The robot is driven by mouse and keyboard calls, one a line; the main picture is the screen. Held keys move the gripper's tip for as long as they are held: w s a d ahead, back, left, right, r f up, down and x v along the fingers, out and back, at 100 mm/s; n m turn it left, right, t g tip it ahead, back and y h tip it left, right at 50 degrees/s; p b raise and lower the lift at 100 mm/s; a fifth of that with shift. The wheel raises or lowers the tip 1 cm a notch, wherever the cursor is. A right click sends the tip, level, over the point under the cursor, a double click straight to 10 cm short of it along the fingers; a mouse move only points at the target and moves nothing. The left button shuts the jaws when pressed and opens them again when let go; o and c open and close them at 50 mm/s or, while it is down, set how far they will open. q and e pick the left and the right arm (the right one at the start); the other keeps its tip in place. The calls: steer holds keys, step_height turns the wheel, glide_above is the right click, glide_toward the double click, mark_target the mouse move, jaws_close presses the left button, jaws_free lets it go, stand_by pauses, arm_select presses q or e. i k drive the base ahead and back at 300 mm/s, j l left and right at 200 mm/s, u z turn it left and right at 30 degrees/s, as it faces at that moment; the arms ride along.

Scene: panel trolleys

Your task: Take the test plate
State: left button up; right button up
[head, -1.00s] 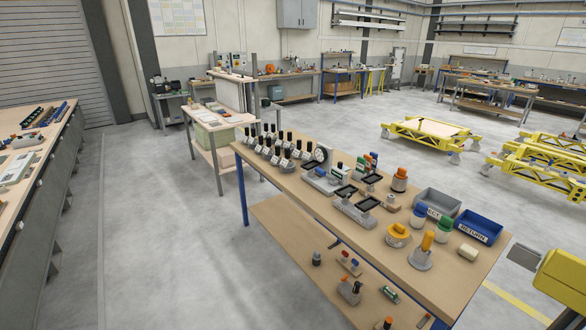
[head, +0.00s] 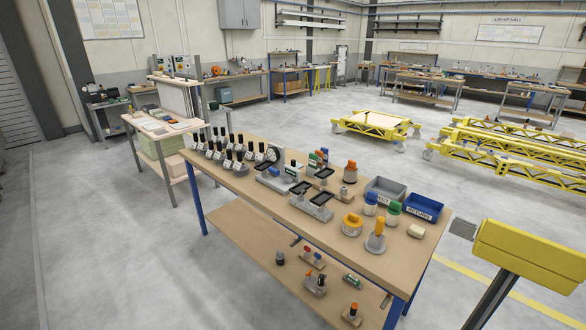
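I cannot pick out the test plate for certain at this distance. Several small flat pieces (head: 155,126) lie on a pale side table (head: 133,121) at the left. An upright pale panel (head: 176,98) stands in a frame at the back of that table. The nearer wooden bench (head: 262,193) carries rows of black-handled tools (head: 222,150), scales with black pans (head: 321,199), and jars with coloured lids. Neither of my grippers is in view.
A grey bin (head: 385,192) and a blue bin marked RETURN (head: 424,208) stand on the bench's right end. A yellow box on a post (head: 530,257) is close at right. Yellow trolleys (head: 372,128) stand beyond. The floor (head: 110,235) at left is clear.

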mark_target(297, 165)
steer(key=i+j+z, duration=0.1)
steer(key=j, duration=0.25)
steer(key=i+j, duration=0.3)
steer(key=i+j+z, duration=0.15)
steer(key=j, duration=0.25)
steer(key=i+j+z, duration=0.1)
steer(key=i+j, duration=0.15)
steer(key=i+j+z, duration=0.1)
steer(key=j, duration=0.4)
steer(key=i+j, duration=0.2)
steer(key=j, duration=0.2)
steer(key=i+j+z, duration=0.15)
steer(key=j, duration=0.25)
